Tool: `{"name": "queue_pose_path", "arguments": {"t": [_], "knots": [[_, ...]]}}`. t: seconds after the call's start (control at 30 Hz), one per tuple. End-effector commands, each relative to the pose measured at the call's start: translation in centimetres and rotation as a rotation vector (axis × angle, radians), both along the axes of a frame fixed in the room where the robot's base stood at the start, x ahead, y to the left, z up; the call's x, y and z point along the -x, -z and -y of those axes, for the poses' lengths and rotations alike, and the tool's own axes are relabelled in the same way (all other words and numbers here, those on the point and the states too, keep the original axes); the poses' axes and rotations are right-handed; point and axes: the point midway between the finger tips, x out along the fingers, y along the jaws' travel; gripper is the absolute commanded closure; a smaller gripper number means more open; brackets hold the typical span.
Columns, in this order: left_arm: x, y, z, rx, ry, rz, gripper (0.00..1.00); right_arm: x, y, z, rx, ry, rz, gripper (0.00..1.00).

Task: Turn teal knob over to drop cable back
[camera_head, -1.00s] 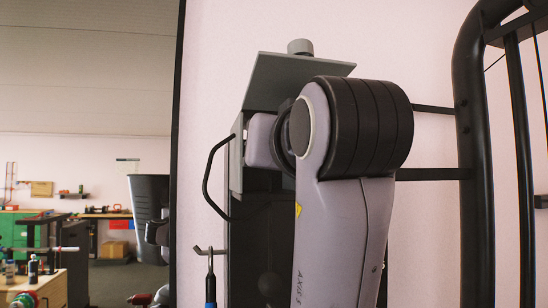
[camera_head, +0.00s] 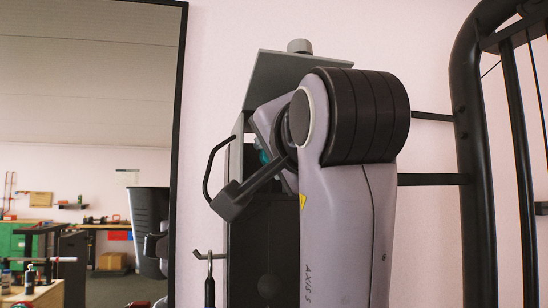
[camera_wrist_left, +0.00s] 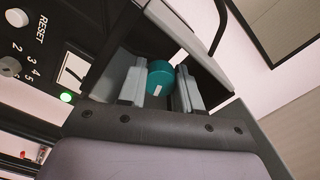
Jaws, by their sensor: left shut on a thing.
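The teal knob (camera_wrist_left: 160,77) shows in the left wrist view, with a small pale mark on its face. My left gripper (camera_wrist_left: 160,90) is shut on it, one grey finger on each side. In the head view only a sliver of the teal knob (camera_head: 264,156) shows; my grey-lilac arm covers the rest. It is on the dark upright box (camera_head: 262,235) under a slanted grey top. I cannot clearly identify the task's cable in either view. My right gripper is not in view.
In the left wrist view, a dark panel (camera_wrist_left: 62,48) with RESET and number labels and a green light (camera_wrist_left: 67,97) is close by. In the head view, a black handle (camera_head: 210,175) and a hook (camera_head: 204,254) stick out left. A black tube frame (camera_head: 475,170) stands right.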

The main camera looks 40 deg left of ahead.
Motion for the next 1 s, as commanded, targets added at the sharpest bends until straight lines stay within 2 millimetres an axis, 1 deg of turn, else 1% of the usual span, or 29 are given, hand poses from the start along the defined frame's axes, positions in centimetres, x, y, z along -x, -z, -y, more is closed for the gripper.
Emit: {"name": "queue_pose_path", "arguments": {"t": [0.6,0.8,1.0], "knots": [[0.0,-0.1,0.0,-0.379,-0.001,-0.433,0.97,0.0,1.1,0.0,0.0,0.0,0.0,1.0],[0.0,-0.2,0.0,-0.475,-0.001,-0.545,0.97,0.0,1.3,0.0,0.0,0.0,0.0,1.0],[0.0,-0.2,0.0,-0.541,-0.001,-0.623,0.97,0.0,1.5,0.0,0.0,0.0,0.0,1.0]]}}
